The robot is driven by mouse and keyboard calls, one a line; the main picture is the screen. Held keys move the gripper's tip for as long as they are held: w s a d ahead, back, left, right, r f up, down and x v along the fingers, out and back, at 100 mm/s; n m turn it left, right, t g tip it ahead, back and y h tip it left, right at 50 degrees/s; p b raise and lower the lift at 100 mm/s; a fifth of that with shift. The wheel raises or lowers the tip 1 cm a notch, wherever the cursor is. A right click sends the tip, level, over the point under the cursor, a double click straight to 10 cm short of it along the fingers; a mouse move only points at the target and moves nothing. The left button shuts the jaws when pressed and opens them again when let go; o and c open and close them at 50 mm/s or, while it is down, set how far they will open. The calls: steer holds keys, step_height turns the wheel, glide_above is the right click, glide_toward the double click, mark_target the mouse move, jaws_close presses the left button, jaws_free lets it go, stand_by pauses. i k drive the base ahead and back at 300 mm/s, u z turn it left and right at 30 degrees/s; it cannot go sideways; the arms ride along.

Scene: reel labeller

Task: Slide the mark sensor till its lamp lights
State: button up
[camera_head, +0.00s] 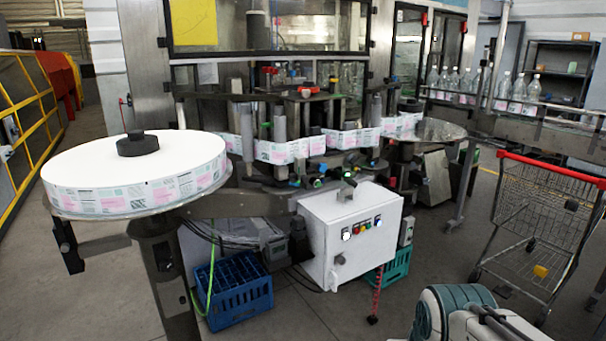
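The reel labeller stands across the middle, with a big white label reel (105,172) on a round plate at the left. The printed label web (282,151) runs from it past rollers to the right. Several small dark fittings with green or blue parts sit below the web. One small dark fitting with a green part (347,187) stands just above the white control box (350,232). I cannot tell which fitting is the mark sensor, or whether its lamp is lit. My gripper is not in view.
A blue crate (233,288) and a green crate (397,268) lie under the machine. A wire trolley (535,215) stands at the right. Bottles (518,91) line the conveyor at the back right. Open floor lies in front of the control box.

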mark_target(299, 160)
steer(key=u, duration=0.85)
steer(key=i, duration=1.8)
steer(key=z, duration=0.9)
